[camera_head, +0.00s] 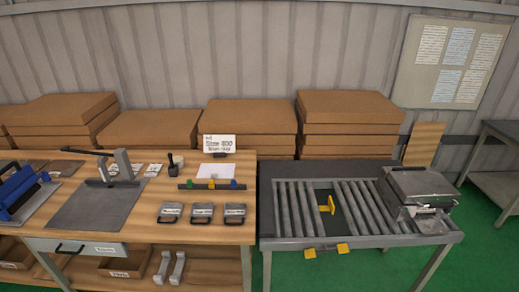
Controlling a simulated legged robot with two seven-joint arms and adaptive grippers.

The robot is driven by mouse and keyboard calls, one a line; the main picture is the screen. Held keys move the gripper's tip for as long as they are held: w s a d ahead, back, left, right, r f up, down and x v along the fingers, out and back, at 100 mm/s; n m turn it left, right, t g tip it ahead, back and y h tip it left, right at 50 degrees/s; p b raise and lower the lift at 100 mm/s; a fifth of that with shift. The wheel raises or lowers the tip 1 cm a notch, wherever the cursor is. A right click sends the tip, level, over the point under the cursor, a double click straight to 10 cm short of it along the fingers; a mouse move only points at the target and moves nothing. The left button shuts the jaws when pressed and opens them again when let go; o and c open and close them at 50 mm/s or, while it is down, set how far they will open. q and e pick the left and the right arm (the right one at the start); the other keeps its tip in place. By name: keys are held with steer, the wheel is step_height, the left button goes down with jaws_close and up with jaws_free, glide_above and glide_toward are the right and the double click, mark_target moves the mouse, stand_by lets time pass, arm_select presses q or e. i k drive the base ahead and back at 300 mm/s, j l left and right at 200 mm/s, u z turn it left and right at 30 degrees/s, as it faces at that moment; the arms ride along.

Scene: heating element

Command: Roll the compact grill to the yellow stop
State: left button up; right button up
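The compact grill (420,187), a grey box with a lid and a front handle, sits at the right end of the roller conveyor (294,210). A yellow stop (327,205) stands upright near the middle of the conveyor, left of the grill. Bare rollers lie between the stop and the grill. Two more yellow pieces (342,249) sit at the conveyor's front edge; I cannot tell whether they belong to the stop. Neither of my grippers is in view.
A wooden workbench (140,222) stands left of the conveyor, with a blue device (20,190), a press-like tool (110,165) and several labelled grey blocks (202,212). Cardboard stacks (345,115) stand behind. A grey side table (500,185) stands at far right.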

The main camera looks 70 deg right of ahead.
mark_target(422, 196)
steer(key=z, duration=2.1)
